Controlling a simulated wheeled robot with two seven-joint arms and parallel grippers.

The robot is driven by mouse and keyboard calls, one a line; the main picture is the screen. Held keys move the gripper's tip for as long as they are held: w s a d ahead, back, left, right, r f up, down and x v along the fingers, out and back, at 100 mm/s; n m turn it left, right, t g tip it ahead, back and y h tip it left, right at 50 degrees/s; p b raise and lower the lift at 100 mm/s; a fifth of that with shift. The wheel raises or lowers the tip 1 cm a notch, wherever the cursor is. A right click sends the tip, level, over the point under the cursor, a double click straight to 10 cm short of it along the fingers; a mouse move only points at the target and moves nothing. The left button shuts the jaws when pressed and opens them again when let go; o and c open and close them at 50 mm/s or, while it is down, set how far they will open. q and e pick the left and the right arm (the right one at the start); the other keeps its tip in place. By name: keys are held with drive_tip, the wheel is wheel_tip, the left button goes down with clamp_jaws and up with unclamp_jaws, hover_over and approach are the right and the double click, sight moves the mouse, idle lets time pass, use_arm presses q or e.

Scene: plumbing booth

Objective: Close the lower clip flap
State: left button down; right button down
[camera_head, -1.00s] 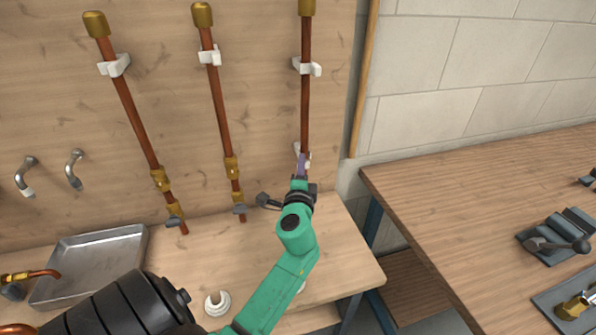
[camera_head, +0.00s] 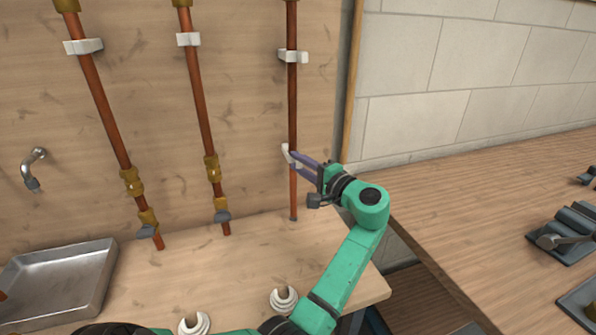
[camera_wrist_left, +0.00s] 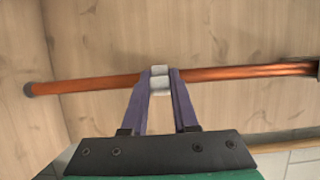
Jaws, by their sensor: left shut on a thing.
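The rightmost copper pipe (camera_head: 293,105) stands upright in front of the wooden back panel, with an upper white clip (camera_head: 292,56) around it. The lower white clip (camera_head: 286,153) is partly hidden at my left gripper's fingertips. My left gripper (camera_head: 297,158) reaches it from the right with its purple fingers. In the left wrist view the fingers (camera_wrist_left: 160,85) are closed on the white lower clip (camera_wrist_left: 160,78), one on each side, with the copper pipe (camera_wrist_left: 100,85) running across behind. Whether the flap is fully down cannot be told. My right gripper is not in view.
Two more copper pipes (camera_head: 103,110) (camera_head: 203,110) with brass fittings stand to the left. A metal tray (camera_head: 62,275) and two white rings (camera_head: 284,299) (camera_head: 194,323) lie on the bench. A wooden worktable (camera_head: 470,215) with tools is at the right.

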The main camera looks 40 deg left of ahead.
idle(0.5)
use_arm(q)
drive_tip(key=c, duration=0.7)
unclamp_jaws()
